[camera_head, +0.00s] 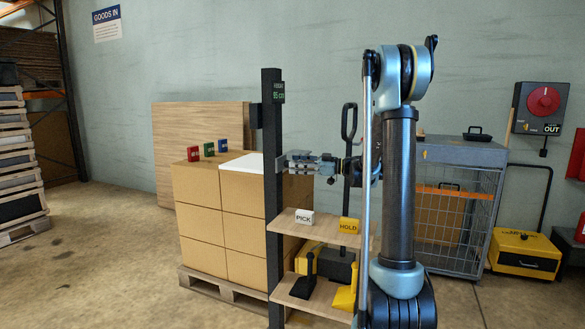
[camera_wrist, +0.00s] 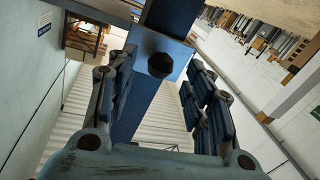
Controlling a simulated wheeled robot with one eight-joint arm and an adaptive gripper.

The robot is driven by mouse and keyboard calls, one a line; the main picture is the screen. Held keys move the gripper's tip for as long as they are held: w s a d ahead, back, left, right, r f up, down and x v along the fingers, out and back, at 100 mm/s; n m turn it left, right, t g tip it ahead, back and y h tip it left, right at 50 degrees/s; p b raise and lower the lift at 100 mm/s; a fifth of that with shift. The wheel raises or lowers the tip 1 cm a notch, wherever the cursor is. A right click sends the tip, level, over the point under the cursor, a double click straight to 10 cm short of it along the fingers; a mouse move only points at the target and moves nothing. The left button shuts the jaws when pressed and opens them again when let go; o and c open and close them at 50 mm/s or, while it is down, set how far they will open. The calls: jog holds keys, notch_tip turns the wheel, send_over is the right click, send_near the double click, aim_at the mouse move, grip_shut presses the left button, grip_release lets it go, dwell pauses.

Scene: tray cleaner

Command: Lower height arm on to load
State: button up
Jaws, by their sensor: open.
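The load is a stack of cardboard boxes (camera_head: 225,212) on a wooden pallet. A dark upright post (camera_head: 273,215) stands at its right front, with a small green display (camera_head: 278,92) that seems to read 95 cm. A grey horizontal piece, which seems to be the height arm (camera_head: 298,160), shows beside the post near the level of the box tops; my gripper partly hides it. My gripper (camera_head: 327,168) is open at its right end. In the wrist view my open fingers (camera_wrist: 160,95) stand either side of a blue bar with a dark round knob (camera_wrist: 160,66). Contact is unclear.
Red, green and blue blocks (camera_head: 208,149) and a white sheet (camera_head: 247,162) lie on the boxes. Shelves (camera_head: 300,222) right of the post hold PICK and HOLD blocks. A wire cage (camera_head: 455,205) stands right of my arm. Open floor lies at left front.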

jog(key=s+d, duration=0.1)
jog(key=d, duration=0.8)
jog(key=shift+s+d, duration=0.15)
jog(key=shift+s, duration=0.05)
jog(key=s+a+f+m+g+h, duration=0.1)
jog(key=s+f+m+h, duration=0.35)
jog(key=s, duration=0.65)
jog(key=s+f+m+h, duration=0.4)
jog(key=s+m, duration=0.1)
jog(key=s, duration=0.5)
jog(key=s+d+f+m+h, duration=0.4)
jog(key=s+d+f, duration=0.2)
jog(key=s, duration=0.3)
jog(key=s+d+f+m+h, duration=0.4)
jog(key=s+d+f, duration=0.3)
jog(key=s, duration=0.2)
jog(key=shift+s+d+m+h, duration=0.2)
jog(key=shift+d+m+h, duration=0.15)
jog(key=shift+h, duration=0.3)
jog(key=shift+f, duration=0.1)
